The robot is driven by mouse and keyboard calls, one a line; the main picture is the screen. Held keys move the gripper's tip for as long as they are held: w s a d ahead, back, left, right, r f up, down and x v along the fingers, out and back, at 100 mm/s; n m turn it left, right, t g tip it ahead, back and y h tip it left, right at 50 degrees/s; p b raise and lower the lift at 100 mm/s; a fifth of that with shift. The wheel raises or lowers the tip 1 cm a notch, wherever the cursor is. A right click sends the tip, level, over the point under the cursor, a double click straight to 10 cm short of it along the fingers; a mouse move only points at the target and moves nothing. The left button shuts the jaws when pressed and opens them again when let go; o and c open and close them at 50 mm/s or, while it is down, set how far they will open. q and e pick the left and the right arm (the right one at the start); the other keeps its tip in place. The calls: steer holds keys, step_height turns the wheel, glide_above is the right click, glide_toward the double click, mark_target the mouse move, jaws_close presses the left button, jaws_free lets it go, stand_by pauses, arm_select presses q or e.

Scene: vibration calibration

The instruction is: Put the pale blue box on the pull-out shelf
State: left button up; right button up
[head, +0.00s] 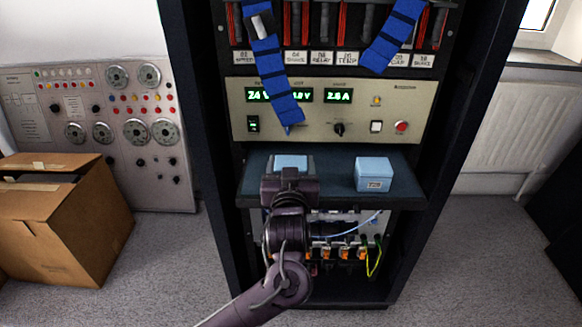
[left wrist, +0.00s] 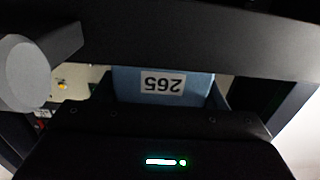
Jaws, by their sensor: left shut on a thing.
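A pale blue box (head: 291,162) is between the fingers of my left gripper (head: 290,178), which is shut on it. In the left wrist view this box (left wrist: 198,86) shows a white label reading 265, upside down. The dark pull-out shelf (head: 335,190) sticks out of the rack below the power supply panel. The held box is over the left part of the shelf; its underside is hidden by the gripper, so I cannot tell if it touches. A second pale blue box (head: 373,174) with a small label sits on the shelf's right part. My right gripper is not in view.
Blue straps (head: 272,75) hang in front of the power supply panel (head: 410,105). Below the shelf are wired connectors (head: 345,252). Rack posts stand on both sides. A cardboard box (head: 75,225) and a grey control panel (head: 150,170) are at the left.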

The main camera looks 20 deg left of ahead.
arm_select(q)
steer(key=shift+f, duration=0.1)
steer(key=o, duration=1.1)
steer(key=shift+r, duration=0.25)
steer(key=p+v, duration=0.1)
steer(key=v, duration=1.1)
steer(key=shift+p, duration=0.4)
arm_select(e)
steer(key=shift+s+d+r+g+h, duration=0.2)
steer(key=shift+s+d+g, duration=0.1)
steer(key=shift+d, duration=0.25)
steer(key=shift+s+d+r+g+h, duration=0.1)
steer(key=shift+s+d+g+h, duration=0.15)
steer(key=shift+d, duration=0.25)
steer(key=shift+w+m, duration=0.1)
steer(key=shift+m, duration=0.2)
